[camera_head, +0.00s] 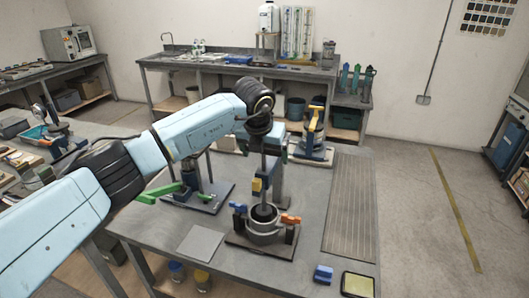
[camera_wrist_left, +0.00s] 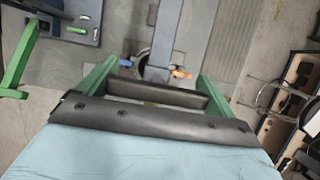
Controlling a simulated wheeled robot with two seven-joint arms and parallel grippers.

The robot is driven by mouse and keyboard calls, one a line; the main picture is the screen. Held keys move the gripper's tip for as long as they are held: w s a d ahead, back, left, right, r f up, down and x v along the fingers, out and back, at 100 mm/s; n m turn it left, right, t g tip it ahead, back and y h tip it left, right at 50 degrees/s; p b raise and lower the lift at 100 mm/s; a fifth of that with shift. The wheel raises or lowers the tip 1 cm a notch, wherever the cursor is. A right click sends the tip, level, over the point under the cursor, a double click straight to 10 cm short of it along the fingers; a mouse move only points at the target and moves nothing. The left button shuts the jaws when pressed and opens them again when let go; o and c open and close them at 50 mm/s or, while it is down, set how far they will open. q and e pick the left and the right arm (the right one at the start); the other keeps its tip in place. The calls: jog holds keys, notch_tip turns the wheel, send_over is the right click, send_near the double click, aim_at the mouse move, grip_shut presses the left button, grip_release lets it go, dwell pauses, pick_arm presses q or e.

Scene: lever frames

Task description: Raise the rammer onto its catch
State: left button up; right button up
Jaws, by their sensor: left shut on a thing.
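The rammer (camera_head: 264,165) is a dark upright rod above a round grey mould (camera_head: 264,227) on a dark base plate (camera_head: 243,246). A yellow and blue block (camera_head: 257,186) sits beside the rod. A blue lever (camera_head: 238,208) and an orange lever (camera_head: 290,219) flank the mould. My left gripper (camera_head: 268,143) is at the top of the rod, shut on the rammer, with its tips largely hidden by my wrist. In the left wrist view its green fingers (camera_wrist_left: 160,72) stand either side of a grey upright, with the mould partly hidden below. The catch cannot be made out. My right gripper is not in view.
Another stand with a green lever (camera_head: 163,194) is left of the mould. A yellow-and-blue device (camera_head: 314,135) stands behind. A grey sheet (camera_head: 200,243), a blue block (camera_head: 323,273) and a yellow tray (camera_head: 358,284) lie at the front. The ribbed mat (camera_head: 350,210) at right is clear.

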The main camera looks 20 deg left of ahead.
pick_arm(q)
jog(key=shift+r, duration=0.35)
jog(key=shift+c, duration=0.4)
notch_tip(320, 180, up, 9)
jog(key=p, duration=0.2)
jog(key=shift+f+p, duration=0.1)
jog(key=shift+p, duration=0.2)
jog(key=shift+w, duration=0.1)
jog(key=o, duration=1.1)
jog(key=b+v, duration=0.3)
jog(key=v, duration=1)
jog(key=shift+s, duration=0.25)
